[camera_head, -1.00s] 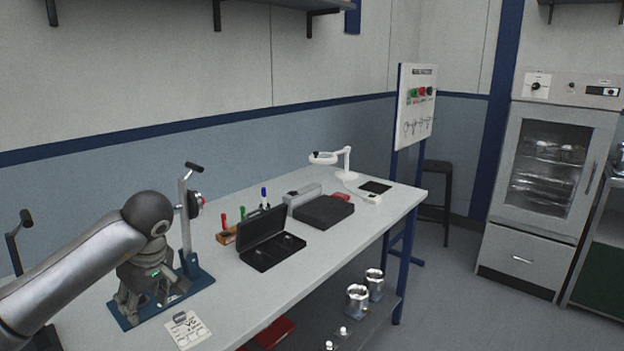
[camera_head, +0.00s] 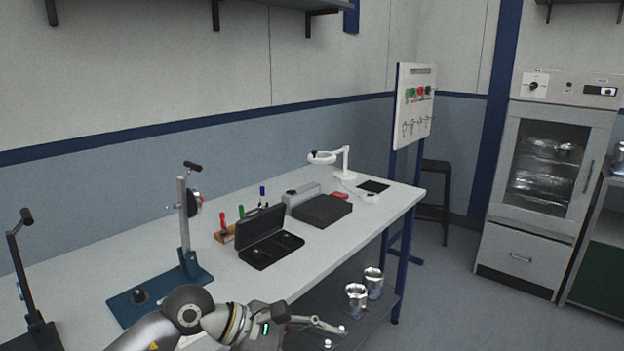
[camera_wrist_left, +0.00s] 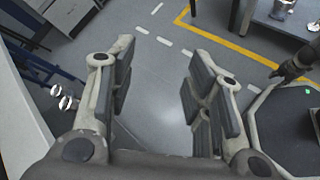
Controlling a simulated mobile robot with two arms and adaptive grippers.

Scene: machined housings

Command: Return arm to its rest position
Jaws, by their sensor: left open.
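My left arm comes in at the bottom of the head view. Its gripper (camera_head: 318,330) points right, past the workbench's front edge and over the lower shelf as seen in the picture. In the left wrist view the two fingers stand wide apart and the gripper (camera_wrist_left: 160,85) is open, with only floor between them.
The workbench (camera_head: 330,240) carries a blue-based press stand (camera_head: 185,225), an open black case (camera_head: 270,250) and a magnifier lamp (camera_head: 345,165). Shiny metal housings (camera_head: 356,300) stand on the lower shelf. The floor (camera_wrist_left: 160,50) in front is clear.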

